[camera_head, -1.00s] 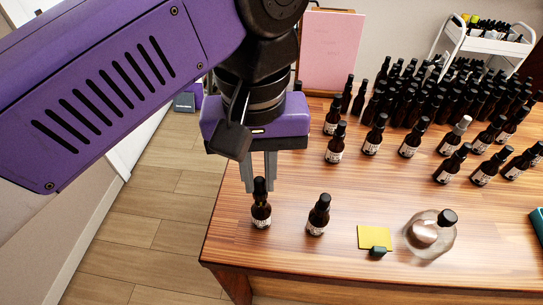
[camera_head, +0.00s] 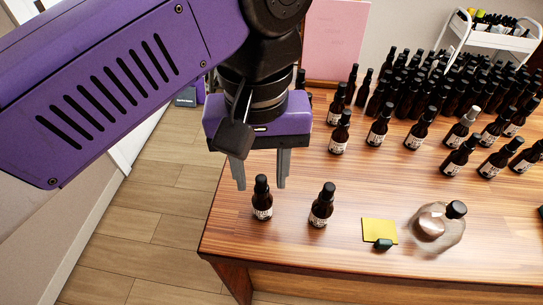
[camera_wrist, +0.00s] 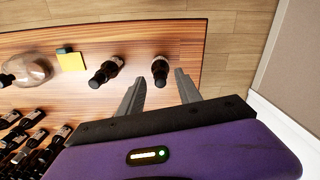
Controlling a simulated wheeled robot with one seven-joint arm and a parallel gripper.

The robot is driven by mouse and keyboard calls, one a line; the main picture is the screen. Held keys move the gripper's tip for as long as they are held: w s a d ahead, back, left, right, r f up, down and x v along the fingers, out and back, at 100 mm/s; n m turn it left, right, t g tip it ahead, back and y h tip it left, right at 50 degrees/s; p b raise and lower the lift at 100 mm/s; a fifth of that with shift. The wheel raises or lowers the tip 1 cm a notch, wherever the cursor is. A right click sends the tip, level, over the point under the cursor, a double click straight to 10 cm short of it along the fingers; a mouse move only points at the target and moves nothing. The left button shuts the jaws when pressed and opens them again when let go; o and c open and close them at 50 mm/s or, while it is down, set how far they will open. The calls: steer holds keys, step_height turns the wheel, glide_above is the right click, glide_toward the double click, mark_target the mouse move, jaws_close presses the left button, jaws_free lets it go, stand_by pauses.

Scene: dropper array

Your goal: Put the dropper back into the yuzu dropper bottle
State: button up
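A small dark brown dropper bottle (camera_head: 262,210) with a pale label stands upright near the table's left front corner. Its black dropper top (camera_head: 261,184) sits on the neck; the label is too small to read. My gripper (camera_head: 261,187) is open and empty, its fingers apart on either side of the view of this top. In the wrist view the bottle (camera_wrist: 160,72) lies just beyond the gap between my open fingertips (camera_wrist: 159,76), with no visible contact. A second, similar bottle (camera_head: 321,208) stands to the right, capped.
A yellow pad (camera_head: 378,230) with a small dark object (camera_head: 382,244) and a round clear flask (camera_head: 434,228) lie to the right. Many dark bottles (camera_head: 425,95) crowd the table's back right. The wooden table (camera_head: 300,246) is bare around the front left bottle.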

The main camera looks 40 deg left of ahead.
step_height(320, 180, up, 8)
steer(key=p, duration=0.4)
steer(key=shift+f, duration=0.1)
